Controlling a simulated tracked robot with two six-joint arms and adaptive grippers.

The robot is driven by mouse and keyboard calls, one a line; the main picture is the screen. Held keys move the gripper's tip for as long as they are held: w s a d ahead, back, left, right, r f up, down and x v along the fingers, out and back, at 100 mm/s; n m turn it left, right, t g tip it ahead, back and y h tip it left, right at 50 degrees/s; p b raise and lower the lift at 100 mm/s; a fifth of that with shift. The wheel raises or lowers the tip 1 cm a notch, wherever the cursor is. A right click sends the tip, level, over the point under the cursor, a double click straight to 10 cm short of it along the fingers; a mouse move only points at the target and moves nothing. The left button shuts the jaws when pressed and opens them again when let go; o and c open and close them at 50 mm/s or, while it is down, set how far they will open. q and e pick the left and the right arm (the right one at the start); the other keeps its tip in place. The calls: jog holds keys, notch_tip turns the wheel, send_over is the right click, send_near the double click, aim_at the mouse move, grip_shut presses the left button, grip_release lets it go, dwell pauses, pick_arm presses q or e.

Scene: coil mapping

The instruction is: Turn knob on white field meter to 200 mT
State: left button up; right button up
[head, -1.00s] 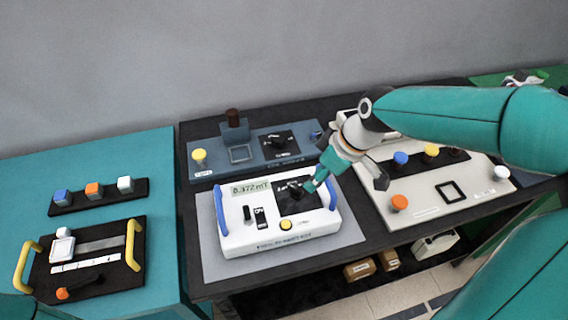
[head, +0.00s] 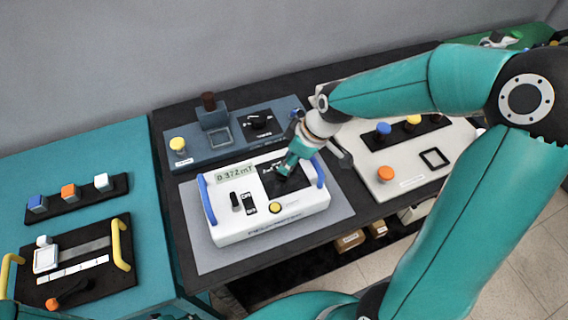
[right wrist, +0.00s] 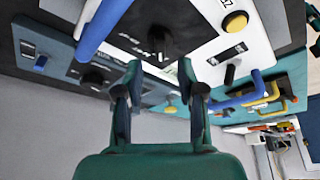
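The white field meter (head: 290,211) stands on a grey mat, with blue handles at its sides. Its display (head: 234,173) reads 0.372 mT. Its dark knob sits on a black dial panel (head: 293,188) and is largely hidden by my right gripper (head: 284,172) in the head view. In the right wrist view the knob (right wrist: 158,40) appears just beyond and between the fingertips of my right gripper (right wrist: 160,75). These fingers are open and apart; whether they touch the knob cannot be told. The knob's setting is not readable. My left gripper is not in view.
A blue-grey device (head: 200,153) with another black knob stands behind the meter. A beige panel (head: 405,186) with coloured buttons lies to the right. A teal table (head: 80,162) at left carries a black board with yellow handles. The meter has a yellow button (head: 275,208) and switches.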

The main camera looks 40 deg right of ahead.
jog(key=shift+x, duration=2.2)
grip_shut()
jog(key=shift+d, duration=0.1)
